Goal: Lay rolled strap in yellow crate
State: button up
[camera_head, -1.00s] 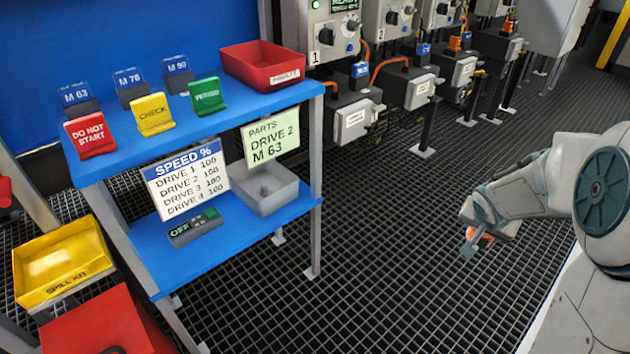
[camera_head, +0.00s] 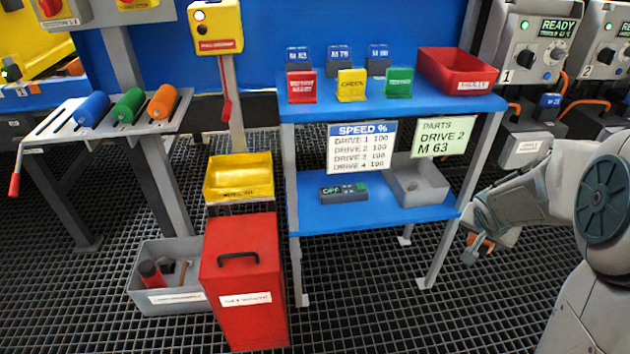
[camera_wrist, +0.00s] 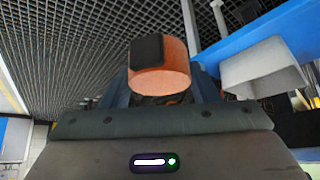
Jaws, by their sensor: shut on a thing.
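My gripper (camera_head: 478,247) is at the right of the head view, beside the blue shelf stand's right legs. It is shut on an orange rolled strap, which shows as a small orange patch in the head view (camera_head: 486,243). In the wrist view the rolled strap (camera_wrist: 160,80) is an orange roll with a dark patch, held between the fingers, which it partly hides. The yellow crate (camera_head: 238,196) stands left of the shelf stand, behind a red box. Its upper inside shows and looks empty. It is well to the left of my gripper.
The shelf stand (camera_head: 380,213) lies between my gripper and the yellow crate, with a grey bin (camera_head: 418,186) on its lower shelf. A red box (camera_head: 243,290) and a grey tool bin (camera_head: 180,299) stand in front of the crate. Grated floor is clear before the stand.

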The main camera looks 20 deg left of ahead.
aim_at(240, 175)
jog(key=u, duration=1.6)
jog(key=i, duration=1)
